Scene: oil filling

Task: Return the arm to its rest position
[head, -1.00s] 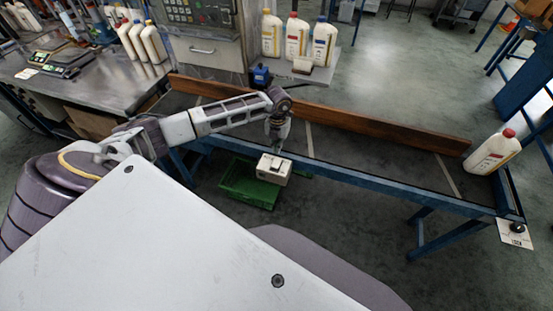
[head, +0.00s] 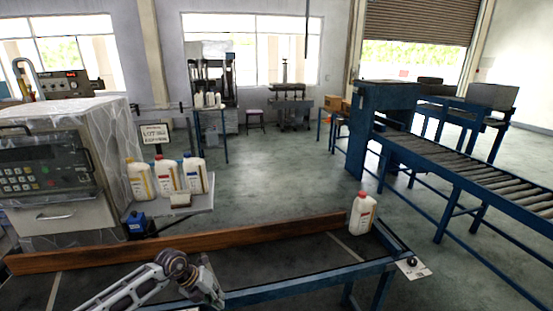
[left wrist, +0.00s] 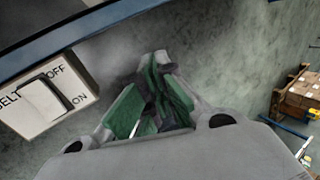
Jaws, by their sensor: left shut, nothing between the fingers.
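My left arm (head: 130,287) reaches in along the bottom of the head view, on the near side of the conveyor. Its gripper is mostly cut off by the bottom edge there. In the left wrist view my left gripper (left wrist: 163,62) is shut with nothing held. A white switch box (left wrist: 45,98) marked BELT, OFF and ON is left of the fingers, apart from them. My right gripper is not in view.
The conveyor (head: 290,255) with its brown side board (head: 200,243) runs beyond my arm. A white bottle (head: 362,213) with a red cap stands at its right end. Several bottles stand on a shelf (head: 200,207) beside a control cabinet (head: 55,175). Open floor lies behind.

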